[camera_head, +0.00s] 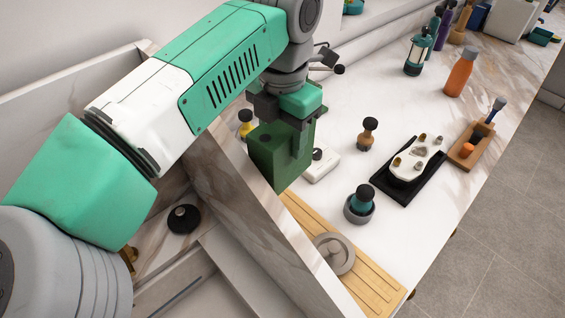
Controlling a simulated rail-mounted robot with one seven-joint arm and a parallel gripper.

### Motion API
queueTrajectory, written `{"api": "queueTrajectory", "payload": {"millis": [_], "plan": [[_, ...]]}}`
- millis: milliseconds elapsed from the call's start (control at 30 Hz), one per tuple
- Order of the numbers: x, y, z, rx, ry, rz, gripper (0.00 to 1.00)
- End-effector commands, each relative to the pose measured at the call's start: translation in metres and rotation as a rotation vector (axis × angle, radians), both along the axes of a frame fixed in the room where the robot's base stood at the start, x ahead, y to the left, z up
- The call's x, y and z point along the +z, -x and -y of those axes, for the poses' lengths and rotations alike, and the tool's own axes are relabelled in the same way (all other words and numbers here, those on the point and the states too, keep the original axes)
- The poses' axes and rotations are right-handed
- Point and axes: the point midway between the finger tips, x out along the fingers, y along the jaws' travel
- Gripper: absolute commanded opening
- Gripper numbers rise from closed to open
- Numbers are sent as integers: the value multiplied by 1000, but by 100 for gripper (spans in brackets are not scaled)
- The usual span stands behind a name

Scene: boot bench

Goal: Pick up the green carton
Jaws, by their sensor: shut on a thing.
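The green carton (267,162) is a dark green box in the middle of the camera_head view. My gripper (300,145) points down and is shut on the carton, with a finger against its right side. The carton is slightly tilted in the picture and shows in front of the bench's raised marbled edge. I cannot tell whether its bottom touches anything. The far finger and the carton's back side are hidden.
Right of the carton are a white device (322,166), a brown-handled stamp (368,134), a teal jar (361,201) and a black tray (383,181). A wooden board (375,283) with a grey round lid (334,252) lies in front. An orange bottle (460,73) stands farther back.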

Motion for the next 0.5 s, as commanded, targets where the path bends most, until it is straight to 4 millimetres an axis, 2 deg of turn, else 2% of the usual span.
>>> {"api": "queueTrajectory", "payload": {"millis": [33, 200, 400, 500], "plan": [[15, -1, 0, 0, 0, 6, 12], [59, 0, 1, 1, 0, 4, 12], [100, 0, 1, 0, 1, 2, 12], [115, -1, 1, 0, 1, 3, 12]]}}
